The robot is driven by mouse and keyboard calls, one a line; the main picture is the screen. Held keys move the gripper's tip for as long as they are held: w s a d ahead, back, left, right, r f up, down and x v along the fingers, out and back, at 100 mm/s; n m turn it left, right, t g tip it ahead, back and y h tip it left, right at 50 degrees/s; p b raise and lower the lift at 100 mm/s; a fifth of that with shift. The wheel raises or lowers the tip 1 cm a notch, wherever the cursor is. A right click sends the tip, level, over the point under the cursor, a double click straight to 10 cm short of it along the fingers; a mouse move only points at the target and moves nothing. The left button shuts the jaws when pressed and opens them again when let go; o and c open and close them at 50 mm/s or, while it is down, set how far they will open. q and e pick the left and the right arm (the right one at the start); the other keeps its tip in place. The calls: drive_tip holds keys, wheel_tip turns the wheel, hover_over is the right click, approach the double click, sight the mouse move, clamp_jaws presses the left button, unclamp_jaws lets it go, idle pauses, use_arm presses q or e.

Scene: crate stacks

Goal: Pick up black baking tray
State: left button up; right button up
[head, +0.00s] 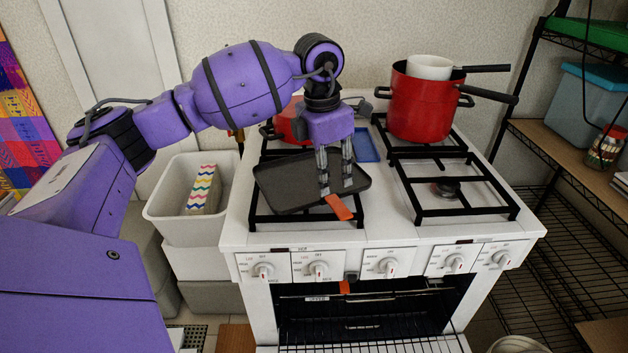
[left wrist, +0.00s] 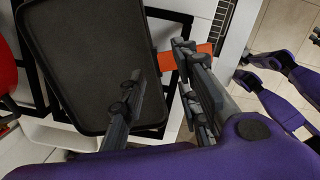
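The black baking tray (head: 300,196) lies on the stove's left front burner grate in the head view. Its dark flat surface fills the upper left of the left wrist view (left wrist: 90,55). My left gripper (head: 335,178) points down over the tray's right part. In the left wrist view its fingers (left wrist: 165,95) are spread apart. One finger overlaps the tray's right part and the other is beyond its right edge. I cannot tell whether either touches the tray. An orange strip (head: 338,207) sticks out at the tray's front right edge.
A red pot (head: 420,112) with a white pot (head: 429,67) on it stands at the back right burner. Another red pot (head: 290,128) is behind my left gripper. A white bin (head: 160,212) stands left of the stove (head: 375,235). The right front burner is clear.

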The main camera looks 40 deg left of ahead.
use_arm(q)
drive_tip(key=shift+w+a+f+p, duration=0.1)
drive_tip(key=shift+w+f+p, duration=0.1)
drive_tip(key=shift+f, duration=1.15)
drive_tip(key=shift+w+a+f+p, duration=0.1)
drive_tip(key=shift+w+f+p, duration=0.05)
drive_tip(key=shift+f, duration=1.15)
clamp_jaws()
drive_tip(key=shift+r, duration=0.1)
